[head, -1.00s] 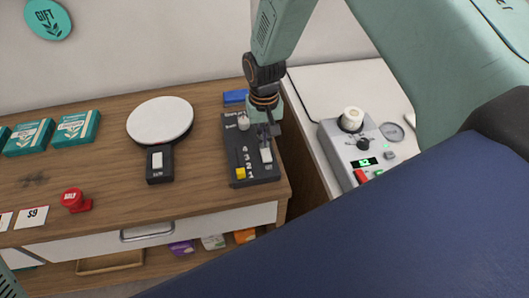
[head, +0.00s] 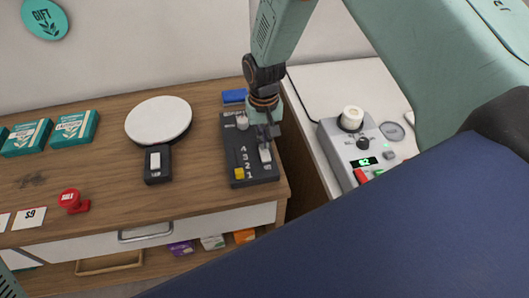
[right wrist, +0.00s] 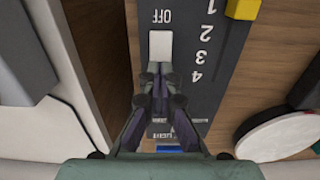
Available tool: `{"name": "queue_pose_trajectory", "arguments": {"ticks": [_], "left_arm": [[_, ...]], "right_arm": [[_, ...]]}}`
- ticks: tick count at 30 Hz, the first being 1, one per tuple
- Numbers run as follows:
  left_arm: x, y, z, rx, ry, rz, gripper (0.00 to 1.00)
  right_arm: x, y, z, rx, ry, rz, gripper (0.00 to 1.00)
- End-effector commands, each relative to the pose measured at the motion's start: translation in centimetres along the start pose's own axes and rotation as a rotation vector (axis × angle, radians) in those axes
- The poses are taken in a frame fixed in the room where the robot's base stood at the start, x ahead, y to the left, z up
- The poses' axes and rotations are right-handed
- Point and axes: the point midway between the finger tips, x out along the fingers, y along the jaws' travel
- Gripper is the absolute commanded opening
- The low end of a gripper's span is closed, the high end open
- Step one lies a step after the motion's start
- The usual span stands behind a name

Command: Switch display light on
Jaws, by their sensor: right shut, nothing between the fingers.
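A dark control panel (head: 232,150) lies on the wooden counter. It carries a white switch (head: 265,153) on its right side and a yellow slider (head: 239,173) beside the numbers. In the right wrist view the white switch (right wrist: 160,46) sits beside the word OFF, and a partly hidden LIGHT label shows below my fingers. My right gripper (head: 267,132) is shut and empty, pointing down over the panel. In the wrist view its fingertips (right wrist: 160,76) are right at the near end of the white switch; I cannot tell whether they touch it. My left gripper is not in view.
A white round disc (head: 158,119) with a black switch box (head: 158,163) stands left of the panel. A blue block (head: 234,96) lies behind it. A grey device (head: 350,150) with a green display stands on the white counter at right. A red stamp (head: 70,200) is at left.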

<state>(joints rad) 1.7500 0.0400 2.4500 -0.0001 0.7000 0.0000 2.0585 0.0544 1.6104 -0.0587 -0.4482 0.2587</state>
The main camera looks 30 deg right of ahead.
Motion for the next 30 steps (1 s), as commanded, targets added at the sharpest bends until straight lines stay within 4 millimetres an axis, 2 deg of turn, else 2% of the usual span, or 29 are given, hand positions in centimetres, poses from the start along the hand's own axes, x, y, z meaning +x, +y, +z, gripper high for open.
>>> {"name": "queue_pose_trajectory", "arguments": {"ticks": [30], "left_arm": [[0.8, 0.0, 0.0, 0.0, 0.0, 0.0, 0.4]], "right_arm": [[1.4, 0.0, 0.0, 0.0, 0.0, 0.0, 0.0]]}}
